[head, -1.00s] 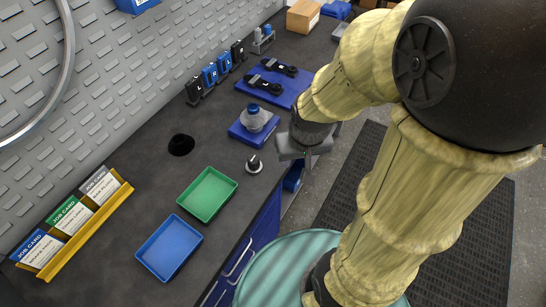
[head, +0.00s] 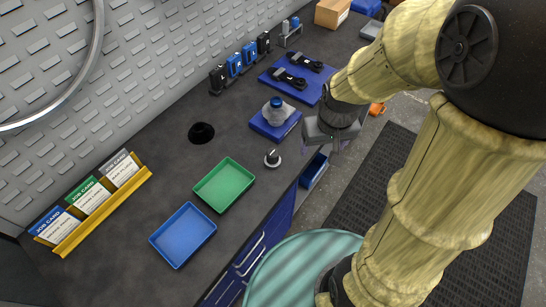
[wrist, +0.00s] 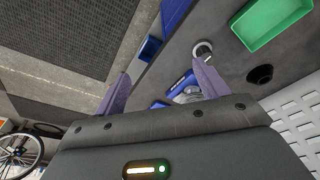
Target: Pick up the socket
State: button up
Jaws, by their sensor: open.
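A small dark cylinder on a pale ring, which looks like the socket (head: 272,158), stands on the dark bench top near its front edge. It also shows in the wrist view (wrist: 203,50), upper right, near the tip of the right finger but apart from it. My gripper (head: 334,143) is open and empty, to the right of the socket in the head view and by the bench edge. Its two purple fingers (wrist: 163,82) are spread in the wrist view. Its fingertips are small and hard to see in the head view.
A green tray (head: 224,187) and a blue tray (head: 184,237) lie left of the socket. A blue block with a clear, blue-capped bottle (head: 277,112) stands behind it. A black round piece (head: 201,133) sits further left. A teal round surface (head: 290,262) is in front.

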aim_at(273, 153)
jog(key=w+a+f+n+g+b, duration=0.1)
jog(key=w+a+n+g, duration=0.1)
jog(key=w+a+n, duration=0.4)
jog(key=w+a, duration=0.4)
jog(key=a, duration=0.2)
jog(key=shift+a+f+n, duration=0.2)
jog(key=shift+n, duration=0.1)
notch_tip(273, 153, down, 12)
jog(key=shift+f+p, duration=0.15)
jog(key=shift+p, duration=0.45)
jog(key=shift+s+d+f, duration=0.15)
jog(key=shift+d+f, duration=0.05)
jog(key=shift+f, duration=0.25)
jog(key=shift+s+d+f+p, duration=0.15)
jog(key=shift+f+p, duration=0.55)
jog(key=shift+f, duration=1.45)
jog(key=shift+c, duration=0.2)
